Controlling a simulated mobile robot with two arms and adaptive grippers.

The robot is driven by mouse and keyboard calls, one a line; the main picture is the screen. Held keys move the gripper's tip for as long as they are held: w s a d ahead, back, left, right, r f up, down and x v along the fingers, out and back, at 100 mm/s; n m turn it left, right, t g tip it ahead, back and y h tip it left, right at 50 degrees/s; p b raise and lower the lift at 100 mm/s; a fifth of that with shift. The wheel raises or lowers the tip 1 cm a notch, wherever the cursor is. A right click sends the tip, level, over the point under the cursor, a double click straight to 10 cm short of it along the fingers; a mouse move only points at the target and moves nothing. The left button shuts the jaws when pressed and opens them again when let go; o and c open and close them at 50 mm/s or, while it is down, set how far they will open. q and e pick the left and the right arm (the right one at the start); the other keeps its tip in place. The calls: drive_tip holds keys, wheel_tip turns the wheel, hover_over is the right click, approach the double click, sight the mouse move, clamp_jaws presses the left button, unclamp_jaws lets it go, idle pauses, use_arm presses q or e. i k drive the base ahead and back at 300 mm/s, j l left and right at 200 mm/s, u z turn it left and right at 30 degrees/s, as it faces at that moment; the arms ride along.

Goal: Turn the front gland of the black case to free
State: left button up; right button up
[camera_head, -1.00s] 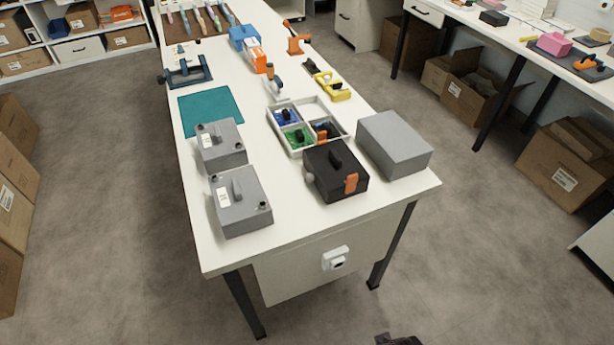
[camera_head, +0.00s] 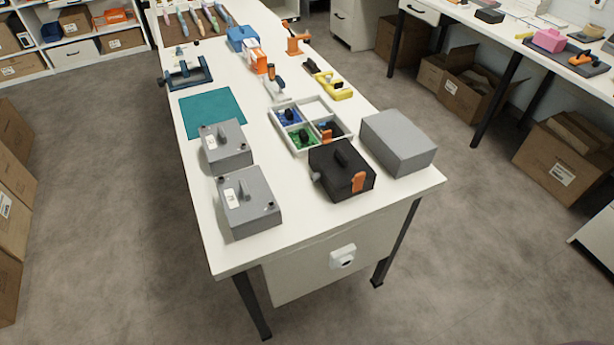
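The black case (camera_head: 332,177) stands near the front right of the white table. It has a black handle on its lid and an orange latch-like part (camera_head: 359,182) on its front face. A grey round knob or gland (camera_head: 317,177) sticks out at its left side. I cannot tell which way either part is turned. Neither of my grippers shows in the head view.
Two grey boxes with handles (camera_head: 248,202) (camera_head: 225,145) stand left of the case. A plain grey box (camera_head: 398,142) stands close on its right. A divided white tray (camera_head: 281,140) lies behind it. The white table (camera_head: 300,225) is bare in front.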

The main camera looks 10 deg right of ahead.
sight(316, 178)
drive_tip(key=j+z, duration=0.15)
drive_tip(key=j, duration=1.55)
drive_tip(key=k, duration=0.1)
